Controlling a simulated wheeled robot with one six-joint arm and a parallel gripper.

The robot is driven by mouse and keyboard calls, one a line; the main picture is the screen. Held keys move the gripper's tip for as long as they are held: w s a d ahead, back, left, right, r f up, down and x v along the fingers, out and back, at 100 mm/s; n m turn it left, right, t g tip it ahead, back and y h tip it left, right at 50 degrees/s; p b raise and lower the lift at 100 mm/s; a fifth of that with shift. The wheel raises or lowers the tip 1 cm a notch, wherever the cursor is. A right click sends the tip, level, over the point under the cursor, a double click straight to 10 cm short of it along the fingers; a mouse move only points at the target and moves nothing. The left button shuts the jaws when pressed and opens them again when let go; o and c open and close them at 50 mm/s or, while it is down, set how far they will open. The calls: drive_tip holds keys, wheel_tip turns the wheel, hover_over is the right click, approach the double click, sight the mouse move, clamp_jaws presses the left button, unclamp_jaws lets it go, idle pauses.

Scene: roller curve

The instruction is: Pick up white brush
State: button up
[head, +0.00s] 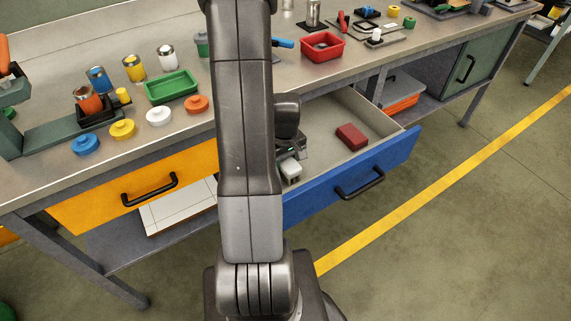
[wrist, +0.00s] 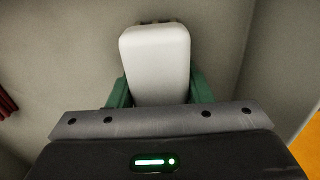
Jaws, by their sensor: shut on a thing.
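The white brush shows in the wrist view (wrist: 155,62) as a pale block with rounded corners. My gripper (wrist: 158,88) is shut on it, with a green finger at each side. In the head view the white brush (head: 291,170) is small and partly hidden below my gripper (head: 290,152), inside the open blue drawer (head: 350,178). I cannot tell whether the brush touches the drawer floor.
A dark red block (head: 351,136) lies in the drawer, to the right of my gripper. The drawer walls stand close around. The workbench (head: 300,78) above holds a red tray (head: 322,47), a green tray (head: 172,87) and several jars. My arm hides part of the bench and drawer.

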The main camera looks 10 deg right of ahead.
wheel_tip(320, 180, up, 10)
drive_tip(key=shift+p, duration=0.6)
